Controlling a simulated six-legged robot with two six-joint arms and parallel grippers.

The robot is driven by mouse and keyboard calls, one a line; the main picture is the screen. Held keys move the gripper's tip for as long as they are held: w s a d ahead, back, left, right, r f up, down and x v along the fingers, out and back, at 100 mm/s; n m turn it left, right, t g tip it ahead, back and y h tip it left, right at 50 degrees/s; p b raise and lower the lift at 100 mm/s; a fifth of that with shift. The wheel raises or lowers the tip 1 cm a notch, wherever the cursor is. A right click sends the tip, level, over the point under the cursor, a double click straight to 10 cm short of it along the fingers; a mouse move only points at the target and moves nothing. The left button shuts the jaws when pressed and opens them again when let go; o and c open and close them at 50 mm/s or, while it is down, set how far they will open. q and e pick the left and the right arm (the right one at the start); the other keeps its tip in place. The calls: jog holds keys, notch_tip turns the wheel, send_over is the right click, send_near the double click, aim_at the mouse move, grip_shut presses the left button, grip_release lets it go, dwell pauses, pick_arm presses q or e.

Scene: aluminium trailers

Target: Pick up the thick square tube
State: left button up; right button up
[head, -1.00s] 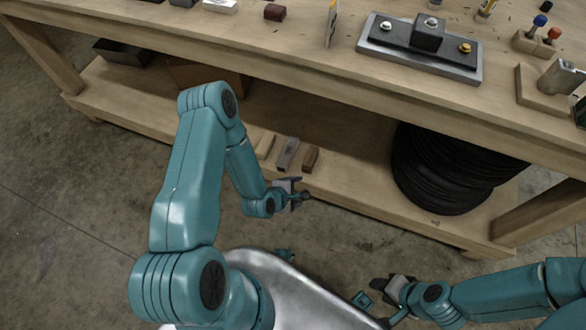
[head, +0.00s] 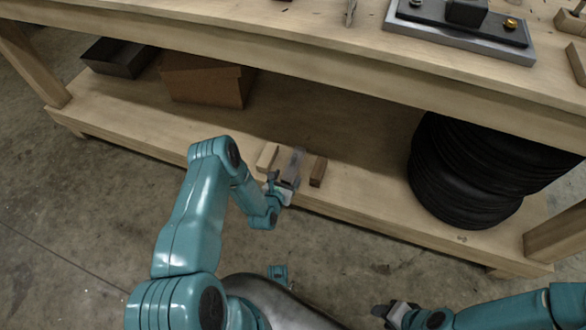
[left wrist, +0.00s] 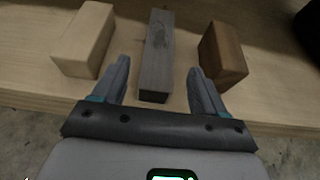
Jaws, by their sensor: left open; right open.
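A long grey square bar (head: 296,161), the likeliest thick square tube, lies on the lower shelf near its front edge. It also shows in the left wrist view (left wrist: 157,48), between a pale block and a brown block. I cannot see whether its end is hollow. My left gripper (head: 283,184) is open at the bar's near end. In the left wrist view its fingers appear on either side of the bar, with gaps left and right; their height against it is unclear. My right gripper (head: 387,311) is open and empty, low over the floor, away from the shelf.
The pale block (left wrist: 85,40) and the brown block (left wrist: 223,54) flank the grey bar closely. A cardboard box (head: 205,82) and a dark tray (head: 119,57) stand further left. The tabletop (head: 330,50) overhangs the shelf.

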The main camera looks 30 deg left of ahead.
aim_at(292, 167)
pick_arm(q)
jog(key=b+x, duration=0.2)
jog(key=x, duration=0.3)
jog(key=shift+w+a, duration=0.1)
jog(key=shift+w, duration=0.1)
jog(key=shift+w+a, duration=0.15)
jog(key=shift+w, duration=0.3)
jog(key=c, duration=1.1)
jog(key=shift+c, duration=0.2)
jog(key=shift+r, duration=0.15)
